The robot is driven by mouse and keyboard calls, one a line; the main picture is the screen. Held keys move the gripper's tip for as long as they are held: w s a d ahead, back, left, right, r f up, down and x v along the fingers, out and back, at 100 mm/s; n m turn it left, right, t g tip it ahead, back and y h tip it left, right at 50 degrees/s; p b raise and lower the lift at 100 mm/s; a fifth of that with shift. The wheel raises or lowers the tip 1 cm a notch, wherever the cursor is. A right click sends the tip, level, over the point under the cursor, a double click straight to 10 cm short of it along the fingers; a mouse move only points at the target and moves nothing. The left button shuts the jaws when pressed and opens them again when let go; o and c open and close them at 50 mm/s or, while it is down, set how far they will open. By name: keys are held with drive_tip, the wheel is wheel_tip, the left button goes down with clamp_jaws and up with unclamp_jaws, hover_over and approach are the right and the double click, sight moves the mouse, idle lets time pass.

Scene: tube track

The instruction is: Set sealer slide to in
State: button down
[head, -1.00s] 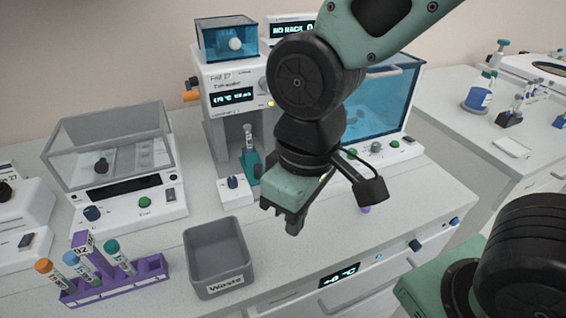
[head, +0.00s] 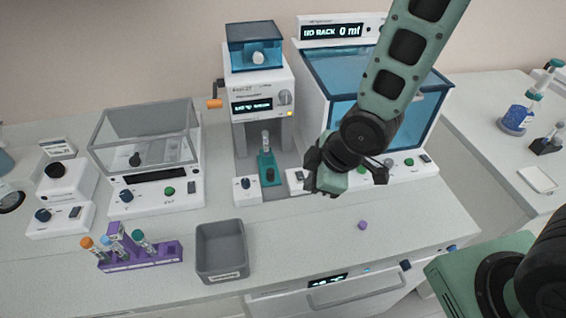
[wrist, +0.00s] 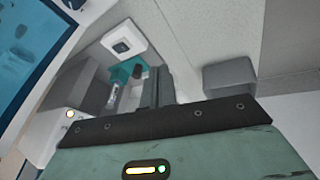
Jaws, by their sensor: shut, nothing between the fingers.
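The sealer (head: 262,88) is a white machine with a blue-windowed top, an orange-tipped crank and a small lit display. Its teal slide (head: 268,171) sits low in the front opening and carries an upright capped tube (head: 266,143). How far in the slide sits is hard to tell. My gripper (head: 313,172) is shut and empty, to the right of the slide and apart from it in the picture. In the wrist view, the teal slide (wrist: 124,72) shows beyond my dark fingers (wrist: 156,86), which partly hide it.
A blue-windowed machine (head: 315,75) is behind my arm. A grey waste bin (head: 222,250), a purple tube rack (head: 150,255) and a small purple cap (head: 362,225) are on the bench. The bench front is mostly clear.

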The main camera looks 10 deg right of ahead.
sight(269, 183)
drive_tip(key=w+f+n+y+b, duration=0.1)
drive_tip(key=b, duration=0.2)
drive_tip(key=w+a+f+n+y+b, duration=0.1)
drive_tip(key=f+n+b, duration=0.1)
drive_tip(key=w+f+n+t+b, duration=0.1)
drive_tip(key=f+n+b, duration=0.1)
drive_tip(key=b, duration=0.1)
drive_tip(key=shift+w+a+y+b, duration=0.2)
drive_tip(key=shift+a+y+b, duration=0.15)
drive_tip(key=shift+y, duration=0.05)
drive_tip(key=b+x, duration=0.2)
drive_tip(key=x, duration=0.2)
drive_tip(key=shift+w+a+f, duration=0.15)
drive_tip(key=shift+f, duration=0.05)
drive_tip(key=shift+w+a+r+p, duration=0.15)
drive_tip(key=shift+w+r+p, duration=0.1)
drive_tip(key=shift+w+p, duration=0.25)
drive_tip(key=shift+w+a+r+p, duration=0.1)
drive_tip(key=shift+w+r+p, duration=0.25)
drive_tip(key=shift+w, duration=0.3)
drive_tip(key=shift+w+a+f+p, duration=0.1)
drive_tip(key=shift+w+f+p, duration=0.05)
drive_tip(key=shift+w, duration=0.2)
drive_tip(key=shift+w+a+f+p, duration=0.1)
drive_tip(key=shift+w+p, duration=0.05)
drive_tip(key=shift+w, duration=0.25)
